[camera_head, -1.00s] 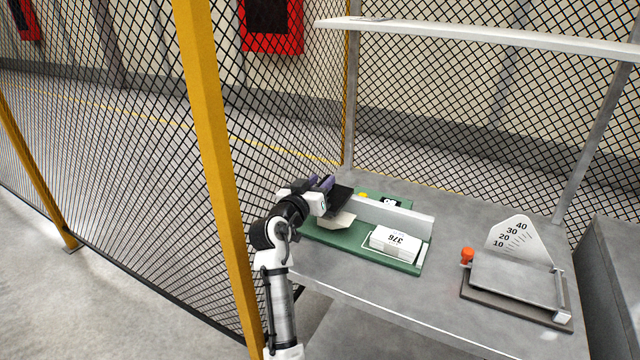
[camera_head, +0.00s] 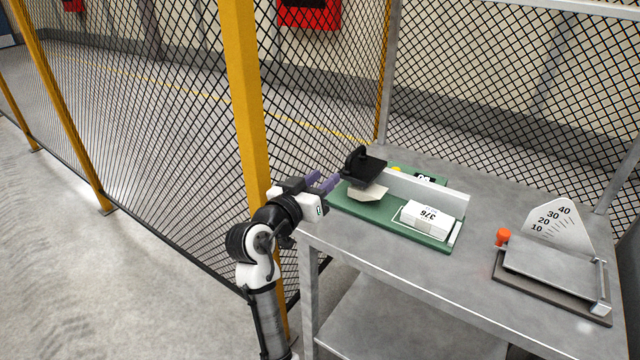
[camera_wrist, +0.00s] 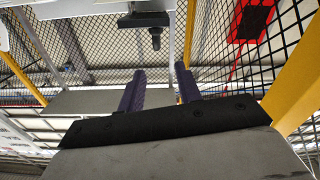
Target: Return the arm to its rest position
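My arm reaches up from the bottom of the head view, left of the table. My gripper (camera_head: 324,182) is at the table's left corner, pointing to the right, with its two purple fingers apart. The fingers also stand apart in the wrist view (camera_wrist: 160,88), with nothing between them. A black handled block (camera_head: 364,168) is just beyond the fingertips at the left end of the green board, clear of the fingers as far as I can tell.
The green board (camera_head: 385,217) carries a pale block (camera_head: 367,193) and a white block marked 376 (camera_head: 428,215). A scale with an orange knob (camera_head: 503,237) stands at the right of the grey table (camera_head: 478,264). A yellow post (camera_head: 243,90) and mesh fence are close behind my arm.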

